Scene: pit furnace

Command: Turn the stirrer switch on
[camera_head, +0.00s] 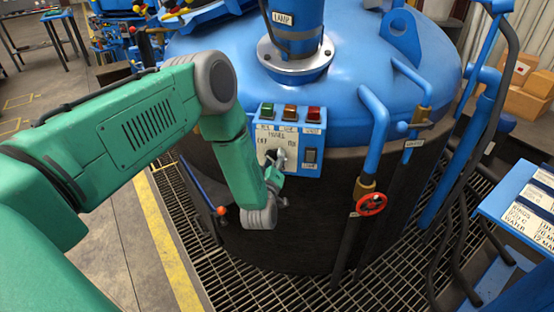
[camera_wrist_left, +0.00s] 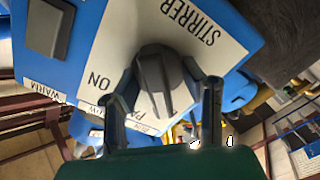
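The stirrer switch is a dark grey rotary knob (camera_wrist_left: 160,78) on a white plate lettered STIRRER and ON. It sits on the blue control panel (camera_head: 262,166) on the front of the blue vessel, where OFF and ON lettering shows. In the head view the gripper partly hides the knob. My right gripper is not in view.
Green, amber and red lamps (camera_head: 290,113) top the panel, and a dark rocker switch (camera_head: 310,157) is at its right. Blue pipes and a red valve wheel (camera_head: 370,204) stand right of it. Floor grating (camera_head: 215,260) surrounds the vessel.

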